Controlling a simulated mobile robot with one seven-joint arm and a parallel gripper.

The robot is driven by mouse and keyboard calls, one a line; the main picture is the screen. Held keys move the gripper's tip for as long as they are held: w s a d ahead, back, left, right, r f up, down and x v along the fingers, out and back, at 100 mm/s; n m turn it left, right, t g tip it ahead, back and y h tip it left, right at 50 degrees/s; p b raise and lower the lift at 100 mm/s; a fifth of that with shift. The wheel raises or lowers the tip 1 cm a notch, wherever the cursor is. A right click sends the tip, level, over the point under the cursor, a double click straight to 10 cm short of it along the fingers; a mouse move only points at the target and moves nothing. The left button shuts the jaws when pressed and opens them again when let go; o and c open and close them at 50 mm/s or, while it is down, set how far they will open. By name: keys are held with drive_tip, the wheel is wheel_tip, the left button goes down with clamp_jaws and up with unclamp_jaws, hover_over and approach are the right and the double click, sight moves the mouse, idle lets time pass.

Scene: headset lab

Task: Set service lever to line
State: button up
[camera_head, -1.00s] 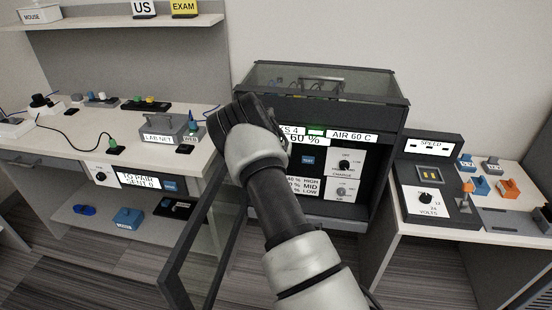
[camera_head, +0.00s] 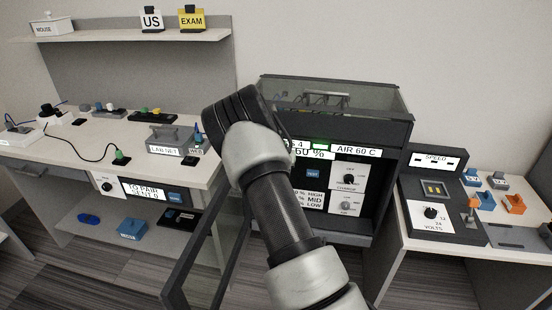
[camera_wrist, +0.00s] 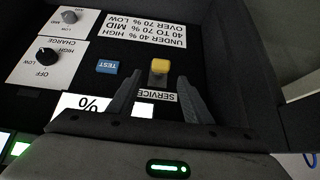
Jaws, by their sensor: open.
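The service lever (camera_wrist: 161,66) has a yellow block-shaped knob and shows in the wrist view on the dark panel. The SERVICE label (camera_wrist: 156,96), upside down there, sits beside it. My gripper (camera_wrist: 159,82) is open, its two dark fingers pointing at the panel, one to each side of the lever as seen. I cannot tell whether either finger touches it. The cabinet (camera_head: 385,127) holding this panel shows in the head view. My arm covers the lever and my gripper there. A line marking is not readable.
A blue TEST button (camera_wrist: 107,67) and a charge dial (camera_wrist: 47,56) sit left of the lever in the wrist view. An open door (camera_head: 190,262) stands at the cabinet's front left.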

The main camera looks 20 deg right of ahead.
drive_tip(key=p+v, duration=0.1)
drive_tip(key=v, duration=1.1)
drive_tip(key=shift+r, duration=0.1)
